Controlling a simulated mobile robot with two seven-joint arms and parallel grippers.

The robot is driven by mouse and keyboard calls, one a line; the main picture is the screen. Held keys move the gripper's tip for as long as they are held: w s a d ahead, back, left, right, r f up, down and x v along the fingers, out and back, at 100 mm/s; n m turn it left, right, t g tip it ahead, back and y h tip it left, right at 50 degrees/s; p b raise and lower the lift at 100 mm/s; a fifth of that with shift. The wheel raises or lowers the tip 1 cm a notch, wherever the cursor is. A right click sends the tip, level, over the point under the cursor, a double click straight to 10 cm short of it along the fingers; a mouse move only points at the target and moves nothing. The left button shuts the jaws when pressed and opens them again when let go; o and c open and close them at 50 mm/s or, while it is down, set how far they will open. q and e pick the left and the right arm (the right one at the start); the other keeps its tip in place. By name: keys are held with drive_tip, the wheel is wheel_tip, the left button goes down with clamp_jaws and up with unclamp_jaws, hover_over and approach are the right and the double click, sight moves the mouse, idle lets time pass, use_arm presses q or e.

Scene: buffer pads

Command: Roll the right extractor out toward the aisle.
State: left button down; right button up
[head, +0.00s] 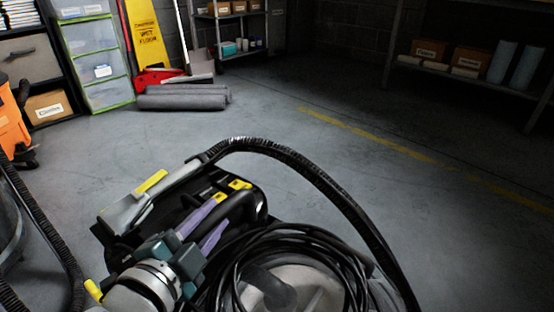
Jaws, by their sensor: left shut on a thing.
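The extractor (285,282) at the bottom centre has a pale grey body, a black handle section, a coiled black cable on top and a ribbed black hose (330,185) arching over to the right. Its lower part is cut off by the frame. My left gripper (219,219), with purple fingers on a teal mount, is shut on the extractor's black handle (246,206). The fingers partly cover the handle. My right gripper is not in view.
Another hose (40,222) and a grey drum edge (8,235) stand at the left. Grey rolls (183,98), a yellow wet-floor sign (146,35) and shelving line the back. Open floor with a yellow line (390,145) lies ahead and right.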

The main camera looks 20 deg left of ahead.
use_arm(q)
drive_tip(key=c, duration=0.6)
unclamp_jaws()
drive_tip(key=shift+a, duration=0.1)
drive_tip(key=p+v, duration=0.4)
drive_tip(key=v, duration=0.6)
drive_tip(key=shift+w, duration=0.1)
